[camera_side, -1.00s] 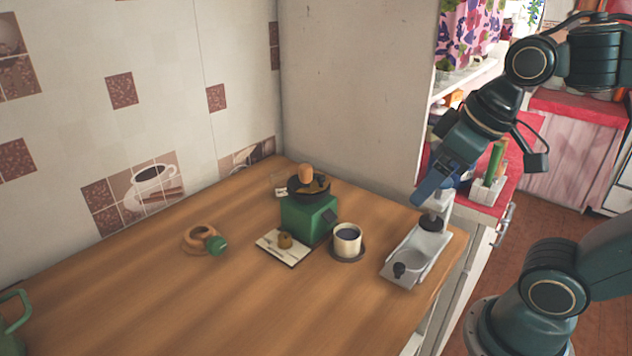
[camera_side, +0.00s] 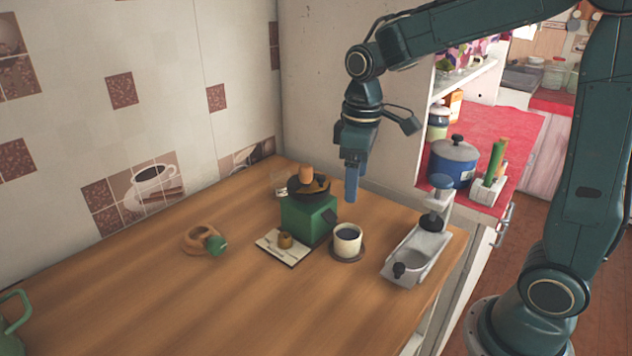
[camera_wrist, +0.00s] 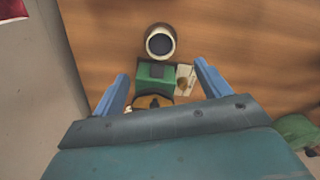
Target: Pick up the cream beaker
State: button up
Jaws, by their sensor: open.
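In the wrist view the beaker (camera_wrist: 160,42) lies at top centre, beyond the fingertips. My gripper (camera_side: 352,185) hangs pointing down above the counter, higher than the beaker and apart from it. In the wrist view my gripper (camera_wrist: 162,82) shows two blue fingers spread apart with nothing held between them.
A green grinder (camera_side: 308,218) stands just left of the beaker. A small board (camera_side: 283,248) with a brown pot lies in front of it. A grey metal appliance (camera_side: 418,255) stands right. A ring-shaped item with a green knob (camera_side: 204,240) lies left. The front counter is clear.

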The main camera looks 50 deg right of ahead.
jog(key=shift+w+f, duration=0.35)
jog(key=shift+w, duration=0.05)
jog(key=shift+f, duration=0.15)
send_near(348, 233)
jog(key=s+a+f, duration=0.1)
jog(key=a+f, duration=0.1)
jog(key=shift+s+f, duration=0.15)
jog(key=shift+f, duration=0.2)
jog(key=shift+f, duration=2.55)
jog(key=c, duration=1.2)
